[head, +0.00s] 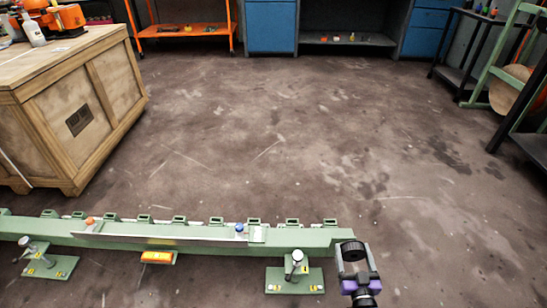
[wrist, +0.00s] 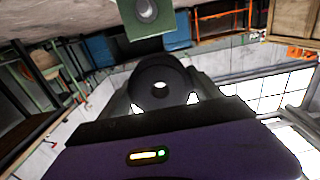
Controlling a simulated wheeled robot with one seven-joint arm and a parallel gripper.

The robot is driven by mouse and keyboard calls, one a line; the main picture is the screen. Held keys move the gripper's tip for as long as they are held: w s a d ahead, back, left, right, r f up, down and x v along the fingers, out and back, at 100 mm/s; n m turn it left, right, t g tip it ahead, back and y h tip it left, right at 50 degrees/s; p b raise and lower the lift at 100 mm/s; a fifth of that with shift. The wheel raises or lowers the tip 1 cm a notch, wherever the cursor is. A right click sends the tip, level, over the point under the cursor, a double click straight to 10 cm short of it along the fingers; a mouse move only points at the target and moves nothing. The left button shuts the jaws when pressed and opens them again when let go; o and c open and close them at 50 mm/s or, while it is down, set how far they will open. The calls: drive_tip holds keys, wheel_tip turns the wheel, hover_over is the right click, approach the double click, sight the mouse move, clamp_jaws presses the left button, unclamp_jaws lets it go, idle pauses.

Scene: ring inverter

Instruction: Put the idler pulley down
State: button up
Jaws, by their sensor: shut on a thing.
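The idler pulley (head: 352,250) is a dark round wheel held at my gripper's tip, at the right end of the green beam (head: 200,231) in the head view. In the wrist view the pulley (wrist: 160,82) shows face-on with a light hole in its middle. My gripper (head: 354,264) is shut on it, with a grey finger on each side. I cannot tell whether the pulley touches the beam.
Beam supports with flat green feet (head: 294,281) stand along the beam. An orange block (head: 157,257) sits in front of it. A wooden crate (head: 77,118) stands at the left. The floor behind the beam is clear up to the orange rack (head: 186,31) and blue cabinets (head: 270,25).

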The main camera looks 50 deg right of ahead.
drive_tip(key=shift+w+d+f, duration=0.15)
drive_tip(key=shift+w+d, duration=0.05)
drive_tip(key=w+a+r+n+t+y, duration=0.45)
drive_tip(key=w+a+r, duration=0.6)
drive_tip(key=w, duration=0.35)
drive_tip(key=w+a+r+n+t+y, duration=0.1)
drive_tip(key=w+a+r+n+y, duration=0.15)
drive_tip(key=a, duration=0.45)
drive_tip(key=w+a+r+n+y, duration=0.1)
drive_tip(key=a+r+y, duration=0.2)
drive_tip(key=a, duration=0.4)
drive_tip(key=w+a+r+n+t+y, duration=0.1)
drive_tip(key=w+a+r+n+y, duration=0.15)
drive_tip(key=a, duration=0.55)
wheel_tip(320, 180, up, 21)
drive_tip(key=s+y+p, duration=0.1)
drive_tip(key=s+p, duration=0.1)
drive_tip(key=p, duration=2.9)
drive_tip(key=shift+s+a+m+p, duration=0.15)
drive_tip(key=shift+s+m+p, duration=0.15)
drive_tip(key=shift+m+p, duration=0.05)
